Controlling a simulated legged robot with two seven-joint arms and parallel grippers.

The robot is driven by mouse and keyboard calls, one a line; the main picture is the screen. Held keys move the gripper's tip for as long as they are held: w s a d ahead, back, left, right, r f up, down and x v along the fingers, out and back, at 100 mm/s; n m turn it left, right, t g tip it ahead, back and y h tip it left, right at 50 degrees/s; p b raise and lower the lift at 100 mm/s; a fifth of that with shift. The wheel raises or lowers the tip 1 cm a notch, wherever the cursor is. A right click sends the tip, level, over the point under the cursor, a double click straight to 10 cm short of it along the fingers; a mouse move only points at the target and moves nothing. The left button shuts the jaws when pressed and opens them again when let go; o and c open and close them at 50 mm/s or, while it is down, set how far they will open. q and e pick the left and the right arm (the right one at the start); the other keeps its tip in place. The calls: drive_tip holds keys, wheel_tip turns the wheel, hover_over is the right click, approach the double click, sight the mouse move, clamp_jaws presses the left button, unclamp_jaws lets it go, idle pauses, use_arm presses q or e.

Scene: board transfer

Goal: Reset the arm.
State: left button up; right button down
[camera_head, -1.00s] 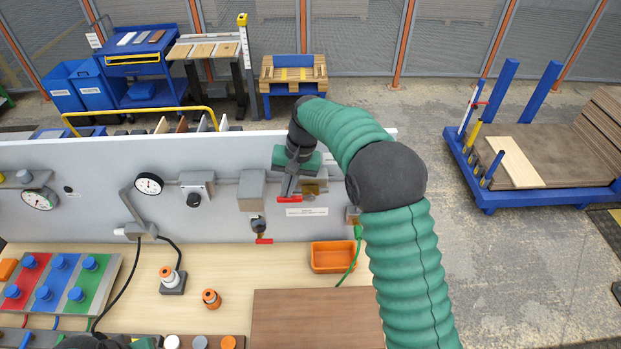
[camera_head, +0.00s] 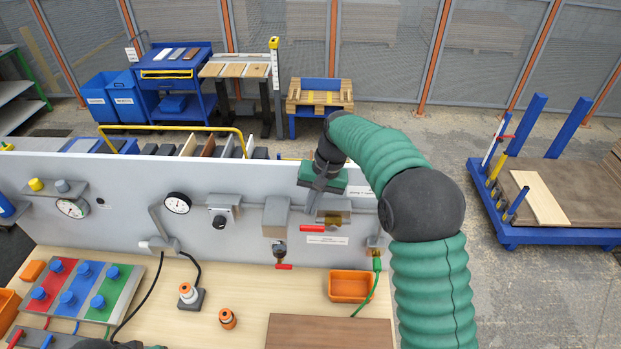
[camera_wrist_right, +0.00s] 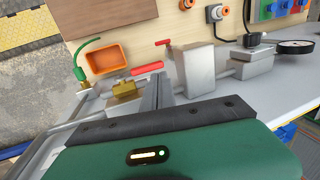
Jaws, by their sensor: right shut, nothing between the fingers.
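My right arm comes in from the lower right of the head view and bends over the grey panel (camera_head: 130,205). My right gripper (camera_head: 313,208) points down in front of the panel, near a brass valve (camera_head: 334,217) with a red handle (camera_head: 312,229). Its fingers are shut with nothing between them. In the right wrist view the closed fingers (camera_wrist_right: 161,88) stand beside the brass valve (camera_wrist_right: 125,90) and red handle (camera_wrist_right: 147,68), apparently apart from them. A dark piece at the head view's bottom edge may be my left arm; no left fingers show.
On the wooden bench are an orange bin (camera_head: 350,287), a brown board (camera_head: 328,333), an orange-and-white plug (camera_head: 188,293) and a coloured button board (camera_head: 80,290). A gauge (camera_head: 177,203) sticks out from the panel. Floor right of the bench is clear up to a blue cart (camera_head: 560,236).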

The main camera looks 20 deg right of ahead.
wheel_tip(320, 180, up, 8)
drive_tip(key=b, duration=0.2)
use_arm(q)
drive_tip(key=s+b+x, duration=0.2)
drive_tip(key=b+x, duration=0.6)
drive_tip(key=x, duration=0.2)
drive_tip(key=s+f+b+x, duration=0.1)
drive_tip(key=s+b+x, duration=0.2)
drive_tip(key=b+x, duration=0.6)
drive_tip(key=shift+f, duration=0.7)
use_arm(e)
drive_tip(key=s+a+f+n+h, duration=0.1)
drive_tip(key=s+f, duration=0.6)
drive_tip(key=f, duration=0.5)
drive_tip(key=s+a+f+n+t, duration=0.1)
drive_tip(key=s+f+n, duration=0.1)
drive_tip(key=s+f, duration=0.6)
drive_tip(key=s+a+f+n+h, duration=0.1)
drive_tip(key=s+f+n, duration=0.1)
drive_tip(key=s+f, duration=0.6)
wheel_tip(320, 180, down, 8)
drive_tip(key=shift+s+a+r+h, duration=0.15)
drive_tip(key=shift+s+a+h, duration=0.05)
drive_tip(key=shift+s+h, duration=0.1)
drive_tip(key=shift+w, duration=0.1)
